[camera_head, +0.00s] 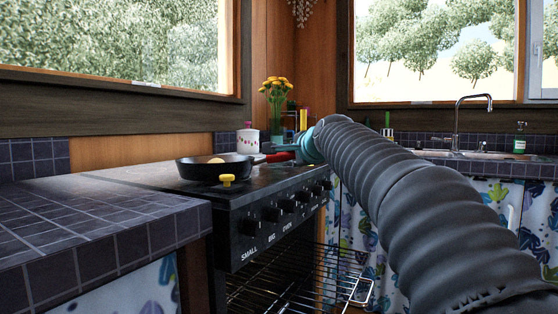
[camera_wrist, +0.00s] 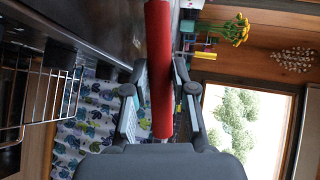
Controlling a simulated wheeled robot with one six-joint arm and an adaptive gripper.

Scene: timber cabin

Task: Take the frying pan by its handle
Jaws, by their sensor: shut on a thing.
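The pan's body is out of the wrist view. My arm hides part of the gripper in the head view.
The stove (camera_head: 262,215) has knobs along its front, and its oven is open with a wire rack (camera_head: 290,285) showing. A white pot (camera_head: 248,140) and yellow flowers (camera_head: 276,88) stand behind the pan. A tiled counter (camera_head: 90,225) is at left, a sink tap (camera_head: 458,120) at right.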

